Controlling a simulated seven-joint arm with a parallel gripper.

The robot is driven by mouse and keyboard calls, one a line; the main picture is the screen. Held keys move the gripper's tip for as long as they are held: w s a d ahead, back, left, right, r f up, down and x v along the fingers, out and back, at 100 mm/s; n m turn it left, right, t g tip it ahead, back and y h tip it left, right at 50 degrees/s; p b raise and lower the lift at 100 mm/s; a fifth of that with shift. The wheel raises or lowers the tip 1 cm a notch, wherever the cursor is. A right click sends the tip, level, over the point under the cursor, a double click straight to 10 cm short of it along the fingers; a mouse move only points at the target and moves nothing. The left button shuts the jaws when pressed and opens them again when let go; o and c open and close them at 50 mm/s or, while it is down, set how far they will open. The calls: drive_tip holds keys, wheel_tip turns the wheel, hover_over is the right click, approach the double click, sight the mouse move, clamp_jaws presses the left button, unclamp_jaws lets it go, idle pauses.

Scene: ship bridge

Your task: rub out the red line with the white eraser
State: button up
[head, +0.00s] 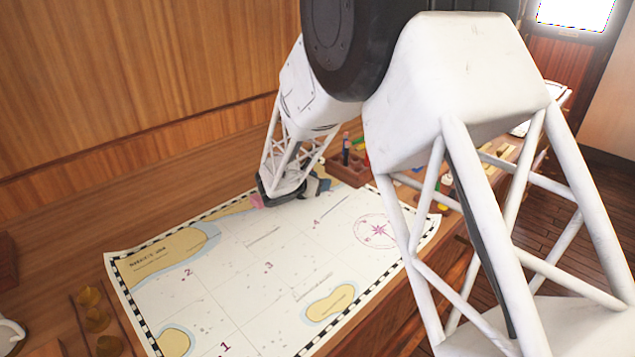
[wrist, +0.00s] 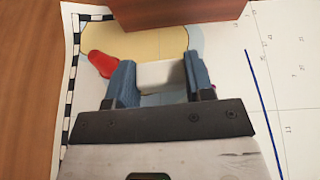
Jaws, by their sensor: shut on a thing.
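The white eraser (wrist: 160,75) sits between the two blue fingers of my gripper (wrist: 160,82) in the wrist view; they are shut on it. In the head view my gripper (head: 283,192) is low over the far edge of the chart (head: 215,285), and the eraser cannot be made out there. I cannot tell whether the eraser touches the paper. I cannot make out a red line in either view. A rounded red thing (wrist: 103,63) lies just left of the left finger, partly hidden by it.
A wooden box (wrist: 175,12) is just beyond the fingers; a pen box (head: 347,170) stands at the chart's far edge. A dark blue line (wrist: 262,105) runs on the chart to the right. Brass pieces (head: 97,318) lie left of the chart. The chart's middle is clear.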

drive_tip(key=shift+w+d, duration=0.7)
drive_tip(key=shift+d, duration=0.1)
drive_tip(key=shift+r, duration=0.2)
drive_tip(key=shift+r, duration=2.75)
